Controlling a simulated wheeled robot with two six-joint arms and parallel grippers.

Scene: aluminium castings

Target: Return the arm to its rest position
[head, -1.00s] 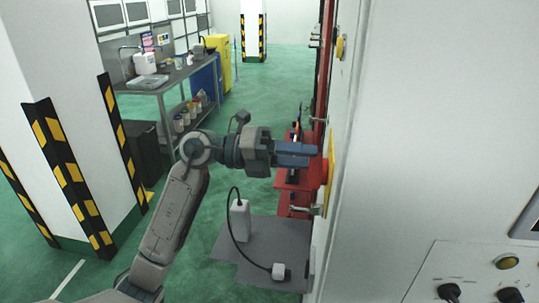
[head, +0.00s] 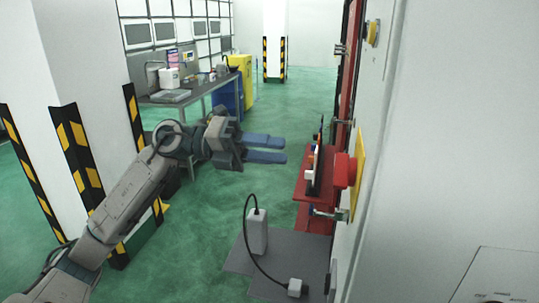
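My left gripper (head: 284,150) is in the middle of the head view, at the end of my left arm, which comes in from the lower left. Its two blue-grey fingers point right and stand apart, with nothing between them. A red push button (head: 345,170) on a yellow plate (head: 358,173) is on the wall side to the right. Clear space lies between the fingertips and the button. My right gripper is not in view.
A pale cabinet wall (head: 440,130) fills the right side. Red shelving (head: 314,190) stands behind the button. A white box with a cable (head: 257,232) is on a grey mat (head: 285,250). A striped pillar (head: 75,150) is at left, a workbench (head: 185,97) behind.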

